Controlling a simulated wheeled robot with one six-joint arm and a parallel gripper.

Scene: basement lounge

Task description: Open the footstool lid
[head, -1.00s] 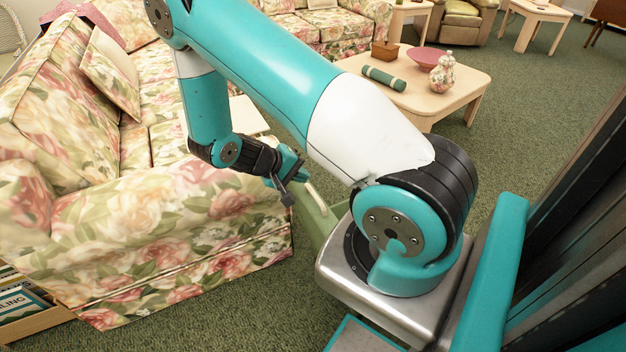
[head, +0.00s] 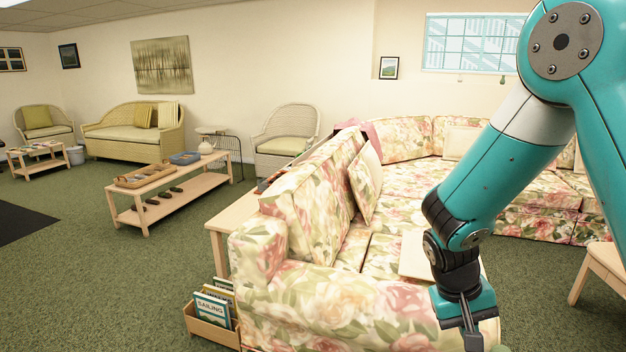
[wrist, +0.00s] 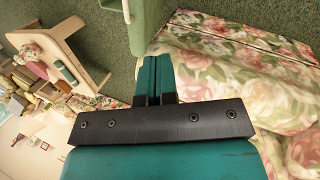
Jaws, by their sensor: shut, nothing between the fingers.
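A green box-like piece, seemingly the footstool (wrist: 150,22), shows at the top of the wrist view, with a pale strip along its left side. Only part of it is in frame, and I cannot tell how its lid stands. In the head view just a small green bit (head: 500,348) shows at the bottom edge, below my gripper. My gripper (head: 472,338) hangs pointing down in front of the near end of the floral sofa.
The floral sofa (head: 330,305) stands close beside my gripper, with a pale board (head: 414,255) on its seat. A wooden book box (head: 212,330) sits by its near corner. A low coffee table (head: 160,190) stands farther left. Green carpet (head: 90,290) is open at the left.

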